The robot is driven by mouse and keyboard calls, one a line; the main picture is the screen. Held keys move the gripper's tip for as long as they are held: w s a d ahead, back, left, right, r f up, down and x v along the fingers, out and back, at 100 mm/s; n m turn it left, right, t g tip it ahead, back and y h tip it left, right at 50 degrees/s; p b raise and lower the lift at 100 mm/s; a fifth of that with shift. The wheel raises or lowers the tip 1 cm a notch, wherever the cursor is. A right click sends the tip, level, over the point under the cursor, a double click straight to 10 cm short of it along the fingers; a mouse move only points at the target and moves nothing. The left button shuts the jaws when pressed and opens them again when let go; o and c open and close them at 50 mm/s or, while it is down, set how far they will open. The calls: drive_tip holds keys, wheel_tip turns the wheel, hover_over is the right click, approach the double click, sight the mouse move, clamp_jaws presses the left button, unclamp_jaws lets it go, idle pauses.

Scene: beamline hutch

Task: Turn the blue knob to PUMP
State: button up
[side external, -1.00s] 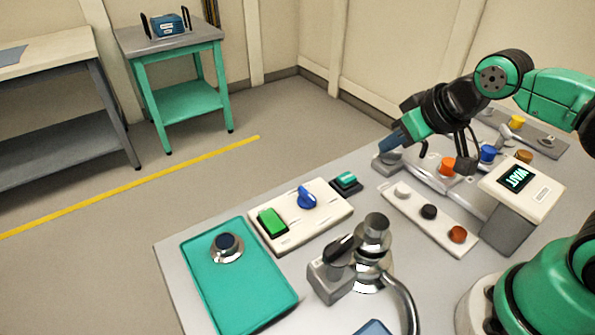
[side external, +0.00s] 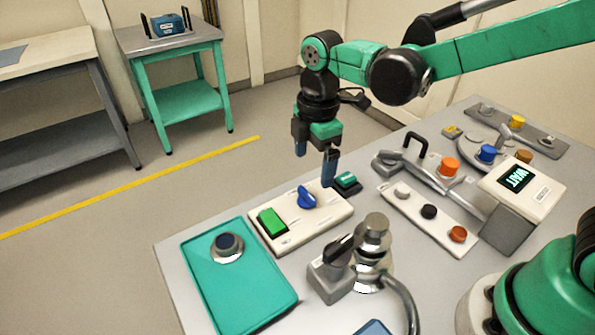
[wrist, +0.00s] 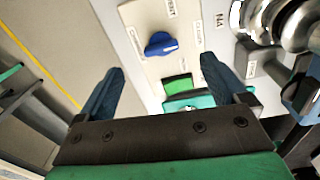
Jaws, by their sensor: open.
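The blue knob (side external: 307,196) sits on a cream panel (side external: 331,213), beside a green rectangular button (side external: 272,222). In the wrist view the blue knob (wrist: 161,44) lies ahead of my fingers, with small labels around it too blurred to read surely. My gripper (side external: 315,165) points down above the panel's far edge, with its blue fingers spread apart and nothing between them. In the wrist view my gripper (wrist: 165,85) is also open, and the knob shows beyond the gap between the fingertips, apart from both.
A dark block with a green top (side external: 345,182) stands close to one finger. A metal valve with a black handle (side external: 345,250) stands in front of the panel. A teal tray (side external: 237,285) lies left. A display reading WAIT (side external: 516,178) and a button strip (side external: 428,212) are right.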

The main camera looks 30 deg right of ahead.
sight(308, 192)
drive_tip(key=shift+w+a+f+n, duration=0.2)
drive_tip(key=shift+a+f+n, duration=0.15)
drive_tip(key=shift+f+n, duration=0.25)
drive_tip(key=shift+f, duration=2.65)
drive_tip(key=c, duration=1.3)
